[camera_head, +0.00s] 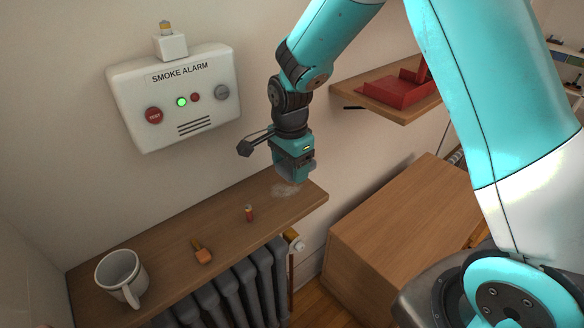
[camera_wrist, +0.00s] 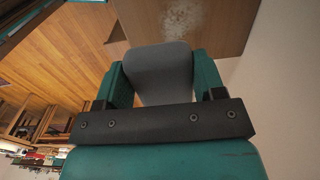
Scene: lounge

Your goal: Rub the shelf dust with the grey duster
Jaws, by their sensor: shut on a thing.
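My gripper (camera_head: 294,182) is over the right part of the wooden shelf (camera_head: 170,250) above the radiator, pointing down. In the wrist view, my gripper (camera_wrist: 158,82) is shut on the grey duster (camera_wrist: 158,70), which sits between its teal fingers. In the head view the duster is mostly hidden by the gripper. A pale patch of shelf dust (camera_head: 284,191) lies on the shelf just below and left of the gripper. The dust also shows in the wrist view (camera_wrist: 181,20), beyond the duster. I cannot tell whether the duster touches the shelf.
On the shelf stand a white mug (camera_head: 118,274), an orange-brown item (camera_head: 203,253) and a small red item (camera_head: 249,213). A smoke alarm (camera_head: 175,100) is on the wall behind. A higher shelf (camera_head: 385,90) with a red object and a wooden cabinet (camera_head: 400,215) are at the right.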

